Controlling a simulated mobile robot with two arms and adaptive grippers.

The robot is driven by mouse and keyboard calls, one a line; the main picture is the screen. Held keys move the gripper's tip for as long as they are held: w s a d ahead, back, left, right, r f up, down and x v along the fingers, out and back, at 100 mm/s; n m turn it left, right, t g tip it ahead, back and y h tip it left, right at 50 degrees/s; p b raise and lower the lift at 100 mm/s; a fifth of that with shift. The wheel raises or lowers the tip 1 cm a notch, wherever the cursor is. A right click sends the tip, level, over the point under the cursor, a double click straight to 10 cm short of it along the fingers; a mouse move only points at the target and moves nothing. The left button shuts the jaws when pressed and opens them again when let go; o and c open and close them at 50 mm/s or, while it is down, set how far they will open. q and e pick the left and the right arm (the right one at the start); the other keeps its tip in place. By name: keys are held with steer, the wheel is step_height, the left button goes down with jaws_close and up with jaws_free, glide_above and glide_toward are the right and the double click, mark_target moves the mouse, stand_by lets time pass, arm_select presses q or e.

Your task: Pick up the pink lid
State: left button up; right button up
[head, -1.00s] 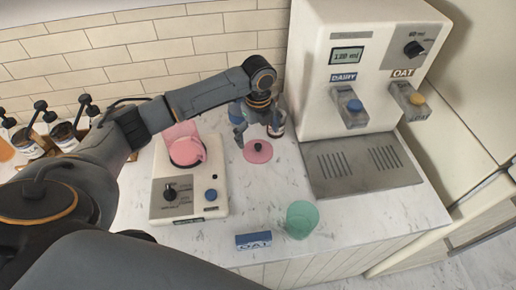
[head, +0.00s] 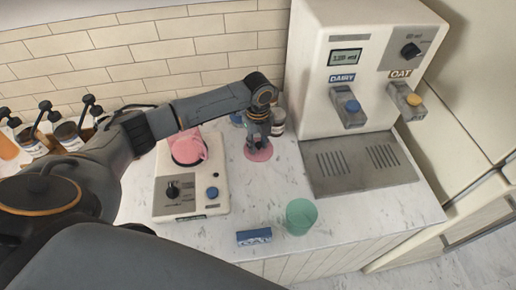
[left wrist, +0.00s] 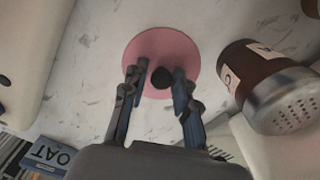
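The pink lid (head: 265,155) lies flat on the marble counter, right of the blender base. In the left wrist view it is a round pink disc (left wrist: 160,44) with a black knob (left wrist: 161,77). My left gripper (head: 258,145) points down over the lid and partly hides it. In the left wrist view the left gripper (left wrist: 158,80) is open, with one fingertip on each side of the knob and gaps between. I cannot tell the exact height of the fingertips above the lid. My right gripper is not in view.
A dark jar with a perforated metal cap (left wrist: 262,84) stands close right of the lid. The cream blender base (head: 197,200) with a pink jug (head: 187,150) is left, the milk dispenser (head: 340,70) right. A green cup (head: 301,216) and blue OAT carton (head: 254,237) are in front.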

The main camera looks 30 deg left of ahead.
arm_select(q)
steer(key=shift+s+f, duration=0.1)
steer(key=shift+f, duration=0.05)
jaws_close()
steer(key=shift+f, duration=0.1)
